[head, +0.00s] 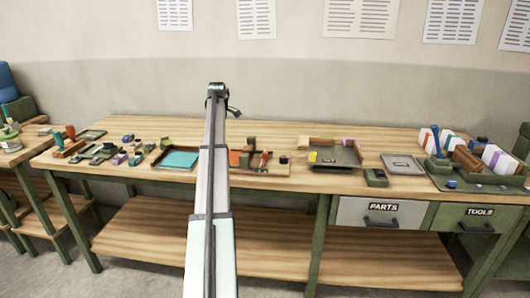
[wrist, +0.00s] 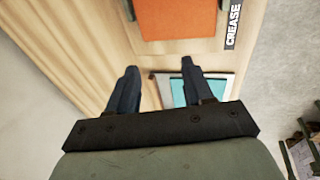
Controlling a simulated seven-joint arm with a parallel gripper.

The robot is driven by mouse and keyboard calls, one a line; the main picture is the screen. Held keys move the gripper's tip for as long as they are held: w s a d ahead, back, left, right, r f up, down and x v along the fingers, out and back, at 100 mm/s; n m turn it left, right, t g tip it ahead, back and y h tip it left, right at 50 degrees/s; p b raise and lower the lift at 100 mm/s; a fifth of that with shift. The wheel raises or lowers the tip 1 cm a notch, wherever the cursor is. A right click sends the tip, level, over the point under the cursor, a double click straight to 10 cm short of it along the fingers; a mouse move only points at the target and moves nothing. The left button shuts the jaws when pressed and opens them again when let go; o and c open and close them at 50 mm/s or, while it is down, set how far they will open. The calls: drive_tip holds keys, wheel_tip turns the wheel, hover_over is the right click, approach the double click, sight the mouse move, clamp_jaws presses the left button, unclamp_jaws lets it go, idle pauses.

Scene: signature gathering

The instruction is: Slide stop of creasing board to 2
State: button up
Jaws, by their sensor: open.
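My gripper (wrist: 160,67) is open and empty in the wrist view, its two dark fingers spread apart above the bench. An orange panel (wrist: 180,16) on light wood lies beyond the fingertips at the top edge, with a black label reading CREASE (wrist: 233,24) beside it. In the head view, the wooden creasing board (head: 272,169) appears on the bench, with an orange patch (head: 234,158) partly behind my arm. I cannot make out the stop or the number 2 in either view.
A tray with a teal sheet (head: 178,159) is left of my arm; its teal surface (wrist: 190,92) also shows near the fingers. A larger tray (head: 345,155), stamps and pads crowd the bench (head: 300,178). Drawers marked PARTS (head: 383,213) and TOOLS (head: 478,217) are below.

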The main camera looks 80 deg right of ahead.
drive_tip(key=s+r+g+y, duration=0.1)
drive_tip(key=s+r+y, duration=0.1)
drive_tip(key=s, duration=0.8)
drive_tip(key=s+r+y, duration=0.1)
drive_tip(key=s+r, duration=0.2)
drive_tip(key=s, duration=0.7)
approach(265, 157)
drive_tip(key=f, duration=0.5)
drive_tip(key=d+f, duration=0.1)
drive_tip(key=f, duration=0.1)
drive_tip(key=shift+d+f, duration=0.1)
drive_tip(key=shift+f, duration=0.15)
drive_tip(key=shift+c, duration=0.5)
clamp_jaws()
